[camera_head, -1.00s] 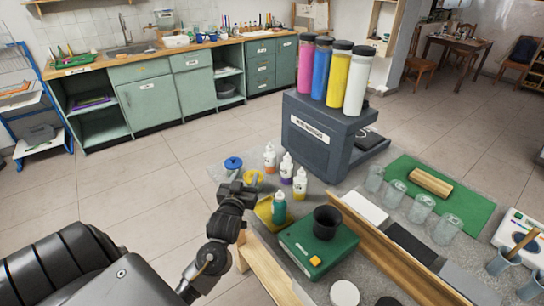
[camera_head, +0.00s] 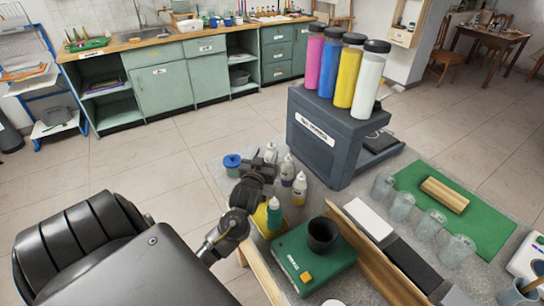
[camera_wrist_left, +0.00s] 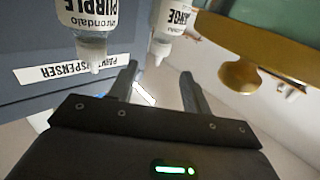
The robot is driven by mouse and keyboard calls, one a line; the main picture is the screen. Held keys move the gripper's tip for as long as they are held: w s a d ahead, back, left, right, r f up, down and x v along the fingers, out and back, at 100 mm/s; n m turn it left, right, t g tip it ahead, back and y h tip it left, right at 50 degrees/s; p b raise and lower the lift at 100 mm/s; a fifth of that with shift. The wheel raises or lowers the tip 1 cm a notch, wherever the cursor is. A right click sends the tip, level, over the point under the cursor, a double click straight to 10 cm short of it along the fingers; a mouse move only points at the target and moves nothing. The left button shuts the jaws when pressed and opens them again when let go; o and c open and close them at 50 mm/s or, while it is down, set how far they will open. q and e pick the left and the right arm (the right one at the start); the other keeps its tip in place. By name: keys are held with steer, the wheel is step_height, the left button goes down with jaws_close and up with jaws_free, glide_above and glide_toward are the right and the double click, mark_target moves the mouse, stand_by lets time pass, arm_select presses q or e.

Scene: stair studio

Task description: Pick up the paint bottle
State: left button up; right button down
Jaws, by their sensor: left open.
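Another bottle top (camera_head: 270,152) shows just behind my gripper. My left gripper (camera_head: 262,167) is beside this group, on its left. In the left wrist view, upside down, my open gripper (camera_wrist_left: 160,84) has nothing between its fingers. The purple bottle (camera_wrist_left: 88,28) is at upper left and the orange bottle (camera_wrist_left: 172,20) at upper middle, both beyond the fingers. The frames do not single out one bottle.
A dark paint dispenser (camera_head: 325,135) with tall pink, blue, yellow and white cylinders stands behind the bottles. A green box (camera_head: 300,262) with a black cup (camera_head: 322,236) is in front. A blue-lidded jar (camera_head: 232,161) is left of my gripper. A wooden rail (camera_head: 375,250) runs along the right.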

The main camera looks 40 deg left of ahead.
mark_target(271, 146)
arm_select(q)
steer(key=shift+w+a, duration=0.25)
steer(key=shift+w, duration=0.45)
steer(key=shift+w+a, duration=0.1)
steer(key=shift+w, duration=0.05)
steer(key=x, duration=0.1)
steer(key=p+x, duration=0.1)
steer(key=x, duration=0.3)
steer(key=shift+f+p, duration=0.3)
steer(key=shift+p, duration=0.05)
arm_select(e)
steer(key=shift+w+r, duration=0.5)
steer(key=shift+r, duration=0.4)
arm_select(q)
steer(key=shift+c, duration=0.5)
jaws_close()
arm_select(e)
steer(key=shift+a, duration=0.15)
